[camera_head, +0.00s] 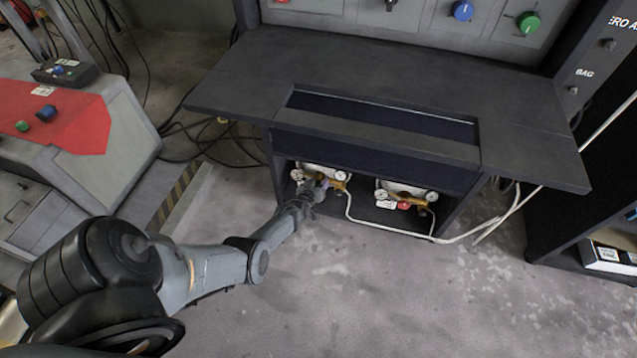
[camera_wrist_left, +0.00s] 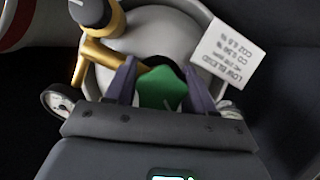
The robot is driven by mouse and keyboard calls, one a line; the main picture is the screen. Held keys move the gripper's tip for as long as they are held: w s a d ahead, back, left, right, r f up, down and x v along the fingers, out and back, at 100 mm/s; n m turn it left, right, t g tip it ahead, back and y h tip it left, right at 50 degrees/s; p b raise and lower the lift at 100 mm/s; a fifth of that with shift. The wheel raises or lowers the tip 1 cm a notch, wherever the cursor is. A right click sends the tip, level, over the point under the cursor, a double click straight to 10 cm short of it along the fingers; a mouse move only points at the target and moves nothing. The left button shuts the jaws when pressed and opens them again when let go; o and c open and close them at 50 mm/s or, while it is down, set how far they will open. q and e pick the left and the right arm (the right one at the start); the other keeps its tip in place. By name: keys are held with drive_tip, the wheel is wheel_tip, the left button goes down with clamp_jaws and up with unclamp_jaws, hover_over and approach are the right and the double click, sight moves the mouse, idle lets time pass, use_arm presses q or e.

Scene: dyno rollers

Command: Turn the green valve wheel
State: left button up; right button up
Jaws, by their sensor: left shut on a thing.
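The green valve wheel (camera_wrist_left: 162,90) shows in the left wrist view between my two fingers. My left gripper (camera_wrist_left: 158,92) is shut on it, with a finger on each side. The wheel is hidden or too small to tell there. The brass fitting (camera_wrist_left: 100,57) and a white label (camera_wrist_left: 219,52) sit beside the wheel in the wrist view. My right gripper is not in view.
The desk (camera_head: 230,85) overhangs the shelf. A white hose (camera_head: 385,229) runs along the shelf front. The floor (camera_head: 400,290) ahead is clear.

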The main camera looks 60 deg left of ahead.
use_arm(q)
drive_tip(key=shift+f+n+t+h+b, duration=0.1)
drive_tip(key=shift+n+t+h+b, duration=0.45)
drive_tip(key=shift+n, duration=0.85)
drive_tip(key=o, duration=1)
drive_tip(key=shift+c, duration=0.2)
drive_tip(key=shift+s+d+r+p, duration=0.15)
drive_tip(key=shift+s+r+p, duration=0.1)
drive_tip(key=shift+r+p, duration=0.15)
drive_tip(key=p+v, duration=0.7)
drive_tip(key=v, duration=0.3)
drive_tip(key=shift+s+f+p, duration=0.2)
drive_tip(key=shift+f+p, duration=0.1)
